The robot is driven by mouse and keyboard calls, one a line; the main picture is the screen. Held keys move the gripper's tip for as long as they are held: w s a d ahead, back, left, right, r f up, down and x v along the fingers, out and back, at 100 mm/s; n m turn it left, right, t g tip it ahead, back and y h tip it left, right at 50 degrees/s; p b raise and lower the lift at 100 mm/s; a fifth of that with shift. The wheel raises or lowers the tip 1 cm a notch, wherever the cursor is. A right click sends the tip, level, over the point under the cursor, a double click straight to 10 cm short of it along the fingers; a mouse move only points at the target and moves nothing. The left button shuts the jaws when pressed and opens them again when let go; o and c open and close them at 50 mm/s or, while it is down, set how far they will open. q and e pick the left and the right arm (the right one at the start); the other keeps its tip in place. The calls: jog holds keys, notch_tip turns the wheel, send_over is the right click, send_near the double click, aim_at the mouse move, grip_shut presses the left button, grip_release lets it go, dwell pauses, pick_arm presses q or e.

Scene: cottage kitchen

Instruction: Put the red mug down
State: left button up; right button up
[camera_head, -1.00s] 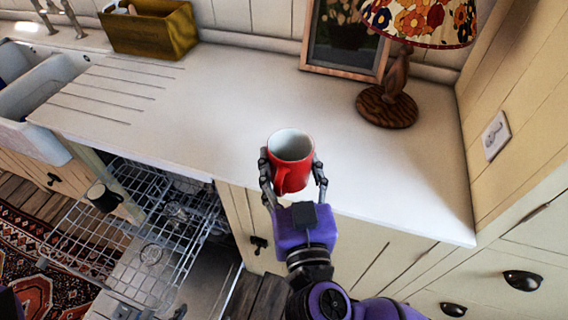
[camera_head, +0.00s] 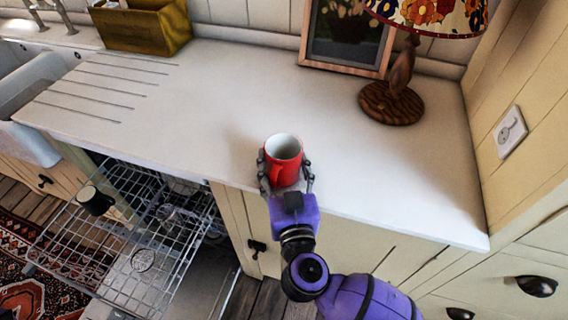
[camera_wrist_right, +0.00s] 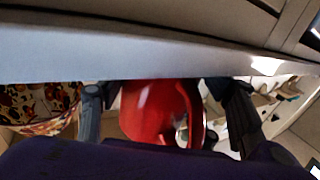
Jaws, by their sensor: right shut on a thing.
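The red mug (camera_head: 288,172) is upright, with a white inside and its handle towards me. It is at the front edge of the white countertop (camera_head: 230,105). My right gripper (camera_head: 284,163) is shut on it, one finger on each side. In the right wrist view the mug (camera_wrist_right: 152,112) sits between the fingers, and its base meets the line of the counter's edge (camera_wrist_right: 130,55). I cannot tell whether the base touches the counter. My left gripper is not in view.
A lamp (camera_head: 392,103) and a picture frame (camera_head: 346,40) stand at the back right, and a yellow wooden box (camera_head: 143,28) at the back left. The counter behind the mug is clear. An open dishwasher rack (camera_head: 100,250) with a dark mug (camera_head: 95,201) is below left.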

jog(key=shift+r, duration=0.2)
jog(key=shift+f, duration=0.1)
jog(key=o, duration=1.4)
jog(key=s, duration=0.4)
jog(key=s+d, duration=0.1)
jog(key=s, duration=0.6)
jog(key=shift+s+d, duration=0.35)
jog(key=shift+s, duration=0.05)
